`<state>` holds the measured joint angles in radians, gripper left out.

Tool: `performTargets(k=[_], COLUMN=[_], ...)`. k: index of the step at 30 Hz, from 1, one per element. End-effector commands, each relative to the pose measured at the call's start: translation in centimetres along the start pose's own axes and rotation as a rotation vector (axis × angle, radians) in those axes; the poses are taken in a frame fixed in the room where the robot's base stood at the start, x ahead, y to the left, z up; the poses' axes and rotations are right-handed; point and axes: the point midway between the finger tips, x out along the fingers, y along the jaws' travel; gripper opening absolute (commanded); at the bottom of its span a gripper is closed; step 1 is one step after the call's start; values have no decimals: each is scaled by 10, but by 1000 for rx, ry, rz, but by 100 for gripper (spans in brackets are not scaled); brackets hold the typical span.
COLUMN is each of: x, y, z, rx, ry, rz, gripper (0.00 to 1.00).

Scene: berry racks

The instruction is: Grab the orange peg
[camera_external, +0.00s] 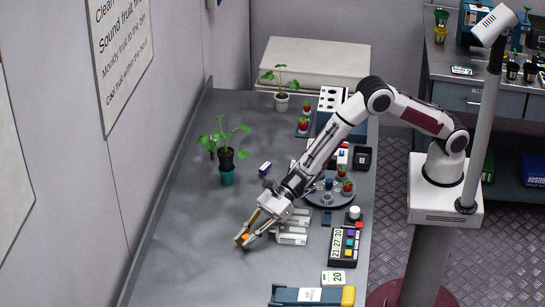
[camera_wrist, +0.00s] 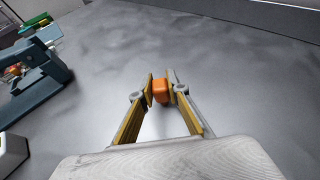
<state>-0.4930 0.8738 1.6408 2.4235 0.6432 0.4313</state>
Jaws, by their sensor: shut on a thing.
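The orange peg (camera_wrist: 160,91) sits between the two fingertips of my gripper (camera_wrist: 161,90) in the wrist view, with both fingers touching its sides. In the external view the orange peg (camera_external: 243,238) shows as a small orange spot at the tips of my gripper (camera_external: 245,236), low over the left-middle part of the grey table. My gripper is shut on the peg. I cannot tell whether the peg touches the table.
A timer box (camera_external: 343,246) and a round dark tray (camera_external: 329,190) stand further right. A potted plant (camera_external: 227,176) and a small purple item (camera_external: 264,168) are behind. The table (camera_external: 190,250) is bare to the left.

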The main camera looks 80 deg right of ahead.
Motion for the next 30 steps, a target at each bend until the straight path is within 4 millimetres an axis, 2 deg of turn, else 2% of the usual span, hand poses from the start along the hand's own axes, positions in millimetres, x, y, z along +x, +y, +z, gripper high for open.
performTargets(k=[7, 13, 30], x=[-1, -6, -34], y=[0, 0, 0], z=[3, 15, 82], rx=[0, -1, -1], ry=[-1, -1, -1], rz=[0, -1, 0], gripper=[7, 7, 7])
